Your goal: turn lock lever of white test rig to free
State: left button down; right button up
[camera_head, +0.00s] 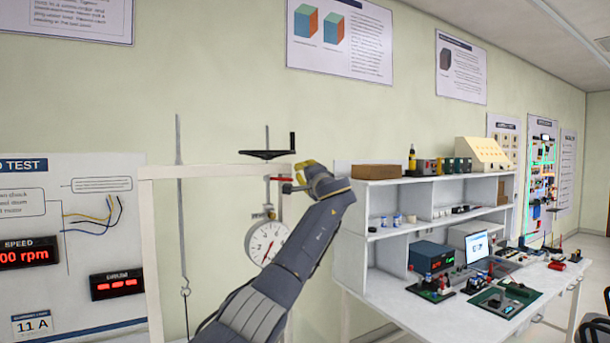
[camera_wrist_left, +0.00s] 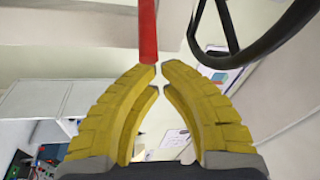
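The white test rig (camera_head: 160,173) is a pale frame standing against the wall. Its red lock lever (camera_head: 281,179) lies level below the black handwheel, with its end at my left gripper (camera_head: 304,177). In the left wrist view the lever (camera_wrist_left: 148,28) comes down from the top and ends at the left fingertip. The yellow fingertips of my left gripper (camera_wrist_left: 160,69) are almost together, with a thin gap and nothing seen between them. Whether a finger touches the lever I cannot tell. My right gripper is not in view.
The black handwheel (camera_head: 266,154) with its upright handle is close above the gripper; its rim (camera_wrist_left: 232,52) shows right of the lever. A round dial gauge (camera_head: 266,243) hangs below, a hook (camera_head: 185,291) at left. A white shelf bench (camera_head: 385,285) stands to the right.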

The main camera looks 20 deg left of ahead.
aim_at(281, 179)
pick_arm(q)
jog(key=shift+s+a+f, duration=0.15)
jog(key=shift+s+f, duration=0.05)
jog(key=shift+s, duration=0.4)
jog(key=shift+s+a+f, duration=0.2)
jog(key=shift+s+f, duration=0.05)
jog(key=shift+s, duration=0.4)
jog(key=shift+s+a+f, duration=0.15)
jog(key=shift+s+f, duration=0.05)
jog(key=shift+s, duration=0.4)
